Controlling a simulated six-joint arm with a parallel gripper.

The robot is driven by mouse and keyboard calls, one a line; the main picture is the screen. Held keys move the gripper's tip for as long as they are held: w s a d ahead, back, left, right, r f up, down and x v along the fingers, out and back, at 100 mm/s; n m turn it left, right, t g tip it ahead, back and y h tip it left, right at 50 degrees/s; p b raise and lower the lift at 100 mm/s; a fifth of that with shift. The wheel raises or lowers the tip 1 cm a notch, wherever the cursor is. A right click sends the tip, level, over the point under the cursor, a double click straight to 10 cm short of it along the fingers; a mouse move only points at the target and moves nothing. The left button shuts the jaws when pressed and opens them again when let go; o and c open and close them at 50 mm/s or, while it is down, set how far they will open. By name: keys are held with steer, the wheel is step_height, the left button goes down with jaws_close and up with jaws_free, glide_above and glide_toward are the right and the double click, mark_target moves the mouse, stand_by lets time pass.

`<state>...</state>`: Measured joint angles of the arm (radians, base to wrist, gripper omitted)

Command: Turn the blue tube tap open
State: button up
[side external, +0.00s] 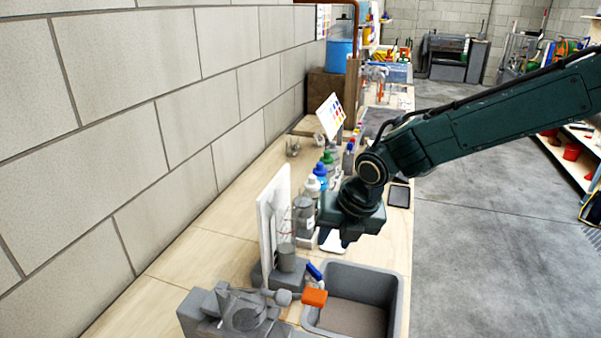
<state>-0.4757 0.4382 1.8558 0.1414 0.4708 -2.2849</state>
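An upright white panel (272,222) stands left of my gripper, with a grey cylinder (286,257) beside it. Bottles with blue (320,169) and green caps line the bench behind. A dark tablet-like item (398,196) lies at the bench's right edge. The wall is at left.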

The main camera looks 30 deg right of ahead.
mark_target(314, 269)
steer(key=m, duration=2.9)
steer(key=shift+w, duration=0.2)
steer(key=shift+f, duration=0.1)
steer(key=shift+x, duration=6.9)
jaws_close()
